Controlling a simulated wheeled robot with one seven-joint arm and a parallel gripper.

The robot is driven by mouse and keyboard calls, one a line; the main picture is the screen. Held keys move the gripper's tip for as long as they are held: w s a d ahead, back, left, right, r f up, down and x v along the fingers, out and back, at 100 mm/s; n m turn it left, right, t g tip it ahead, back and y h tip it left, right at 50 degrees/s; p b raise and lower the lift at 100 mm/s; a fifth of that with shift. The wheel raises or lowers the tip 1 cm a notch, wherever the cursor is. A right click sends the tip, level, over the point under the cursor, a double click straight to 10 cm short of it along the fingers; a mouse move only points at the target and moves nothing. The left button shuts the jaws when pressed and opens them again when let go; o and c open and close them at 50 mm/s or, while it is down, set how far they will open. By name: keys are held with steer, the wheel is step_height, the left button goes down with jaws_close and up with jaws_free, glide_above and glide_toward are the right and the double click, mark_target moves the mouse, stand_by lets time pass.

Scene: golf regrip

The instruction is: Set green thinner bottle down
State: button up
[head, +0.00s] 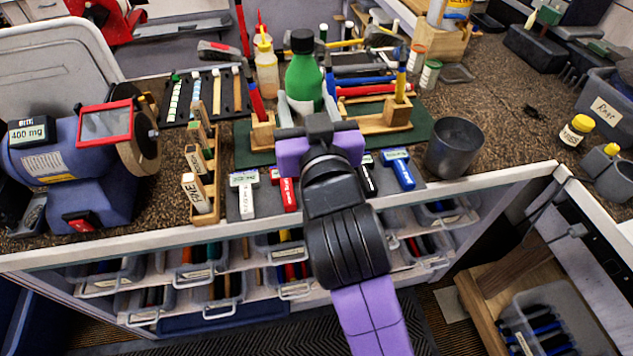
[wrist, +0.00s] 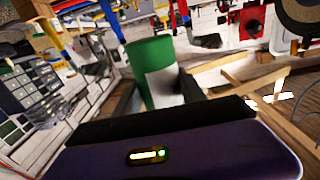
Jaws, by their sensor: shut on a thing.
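The green thinner bottle (head: 304,80) has a black cap and stands upright over the green mat (head: 243,141) on the workbench. My gripper (head: 304,107) reaches over the bench from the front and is shut on the bottle's lower part. In the wrist view the green bottle (wrist: 151,68) with a pale label sits between my dark fingers (wrist: 160,98). The bottle's base is hidden behind my gripper, so I cannot tell whether it touches the mat.
A wooden rack (head: 389,118) is close right of the bottle and a wooden block (head: 262,130) close left. A yellowish squeeze bottle (head: 266,68) stands behind left. A dark cup (head: 454,148) stands to the right. A blue grinder (head: 65,165) fills the left. Bare bench lies at right.

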steer(key=shift+f+b, duration=0.65)
steer(key=shift+f, duration=8.2)
steer(key=shift+f, duration=0.15)
steer(key=o, duration=1.4)
steer(key=shift+r, duration=0.25)
steer(key=shift+b+v, duration=1.5)
steer(key=shift+v, duration=4.55)
